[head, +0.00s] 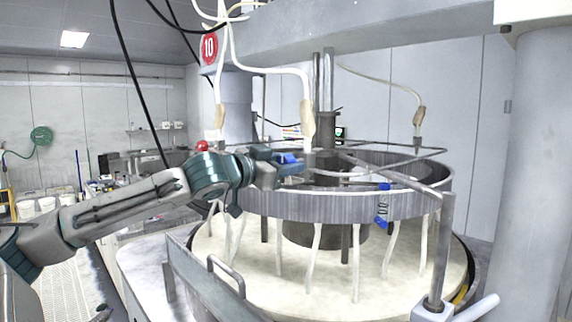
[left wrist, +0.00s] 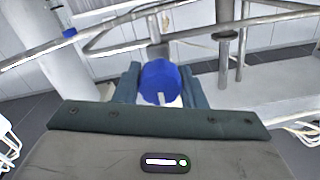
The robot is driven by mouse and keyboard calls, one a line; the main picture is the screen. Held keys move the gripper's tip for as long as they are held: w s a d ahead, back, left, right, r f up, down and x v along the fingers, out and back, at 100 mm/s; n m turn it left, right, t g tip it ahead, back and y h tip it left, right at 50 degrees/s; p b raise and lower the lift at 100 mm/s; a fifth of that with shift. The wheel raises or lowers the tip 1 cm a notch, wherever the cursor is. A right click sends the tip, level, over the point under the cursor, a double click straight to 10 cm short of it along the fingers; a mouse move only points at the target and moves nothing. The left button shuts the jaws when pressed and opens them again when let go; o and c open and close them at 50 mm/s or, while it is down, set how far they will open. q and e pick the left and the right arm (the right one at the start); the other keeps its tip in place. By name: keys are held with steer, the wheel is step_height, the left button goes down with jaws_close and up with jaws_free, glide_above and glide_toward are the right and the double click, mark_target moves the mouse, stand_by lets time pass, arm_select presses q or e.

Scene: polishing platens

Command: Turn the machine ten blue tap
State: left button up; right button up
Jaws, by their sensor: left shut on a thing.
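The machine carries a round red sign with the number 10 (head: 209,48). A blue tap (head: 291,158) sits at the upper rim of the machine's metal ring. My left gripper (head: 279,163) reaches in from the left and is shut on this tap. In the left wrist view the blue tap (left wrist: 160,80) lies between the two fingers of the left gripper (left wrist: 160,92). A second blue piece (head: 383,203) is on the right part of the ring, apart from the gripper. My right gripper is not in view.
The metal ring (head: 290,204) stands over a pale round platen (head: 290,280) with several white hoses hanging down. A thin rod frame (head: 375,147) runs above the ring. A grey rail with a handle (head: 226,272) is in front. A thick column (head: 545,170) stands at the right.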

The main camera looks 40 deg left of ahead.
arm_select(q)
steer(key=m, duration=0.4)
steer(key=shift+b, duration=0.35)
steer(key=shift+m+b, duration=0.55)
steer(key=shift+m, duration=1.65)
steer(key=o, duration=1)
